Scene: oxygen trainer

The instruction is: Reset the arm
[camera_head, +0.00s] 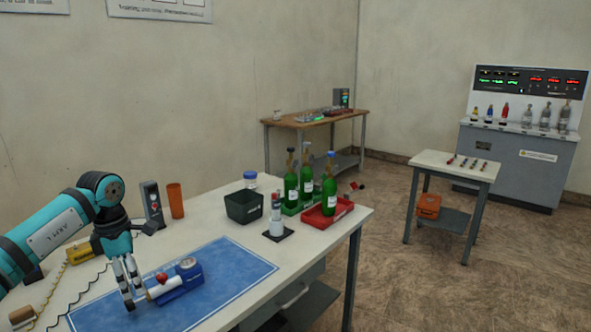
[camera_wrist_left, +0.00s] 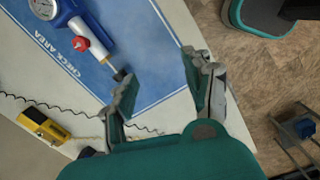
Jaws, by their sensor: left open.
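My left arm comes in from the left in the head view, and its teal and grey gripper (camera_head: 134,301) points down over the blue mat (camera_head: 225,262). In the left wrist view the gripper (camera_wrist_left: 157,68) has its two fingers spread apart with nothing between them. A blue device with a gauge and red knob (camera_head: 184,283) lies on the mat just right of the fingers. It also shows in the left wrist view (camera_wrist_left: 95,30), left of the open fingers; I cannot tell whether a finger touches it. My right gripper is not in view.
A yellow meter (camera_wrist_left: 43,127) with a coiled cord lies near the gripper.

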